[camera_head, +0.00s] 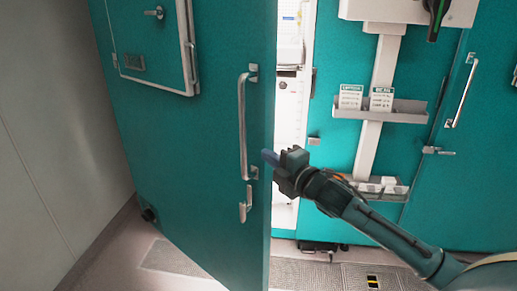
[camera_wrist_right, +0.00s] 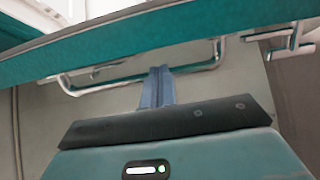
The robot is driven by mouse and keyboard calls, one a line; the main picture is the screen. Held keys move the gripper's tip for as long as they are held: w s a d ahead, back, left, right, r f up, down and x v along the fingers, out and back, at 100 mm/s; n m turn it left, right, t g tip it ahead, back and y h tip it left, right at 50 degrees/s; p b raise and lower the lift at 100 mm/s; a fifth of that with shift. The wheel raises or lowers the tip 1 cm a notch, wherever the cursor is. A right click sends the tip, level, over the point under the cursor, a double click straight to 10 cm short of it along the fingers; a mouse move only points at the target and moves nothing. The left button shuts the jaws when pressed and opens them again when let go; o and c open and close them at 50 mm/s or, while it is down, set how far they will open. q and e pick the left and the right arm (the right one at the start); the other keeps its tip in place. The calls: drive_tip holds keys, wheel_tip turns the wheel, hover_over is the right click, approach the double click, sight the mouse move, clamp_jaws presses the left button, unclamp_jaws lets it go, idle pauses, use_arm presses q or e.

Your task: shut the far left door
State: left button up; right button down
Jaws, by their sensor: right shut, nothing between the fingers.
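The far left door (camera_head: 185,140) is teal and stands ajar, swung out toward me, with a bright chamber interior (camera_head: 289,110) showing past its free edge. It carries a long vertical metal handle (camera_head: 243,125) and a small latch (camera_head: 246,205) below it. My right gripper (camera_head: 269,157) is shut and empty, with its fingertips by the door's free edge, right of the handle's lower end. In the right wrist view the shut fingers (camera_wrist_right: 158,86) overlap the door handle (camera_wrist_right: 105,87) in the picture; I cannot tell whether they touch the door. My left gripper is not in view.
A closed teal front (camera_head: 335,155) with a grey label shelf (camera_head: 380,112) stands to the right of the opening. Another door handle (camera_head: 462,90) is at the far right. A bare wall (camera_head: 50,140) is on the left. Floor grating (camera_head: 305,272) lies below.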

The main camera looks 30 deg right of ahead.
sight(259, 150)
drive_tip(key=shift+p+x, duration=0.3)
drive_tip(key=shift+x, duration=2.15)
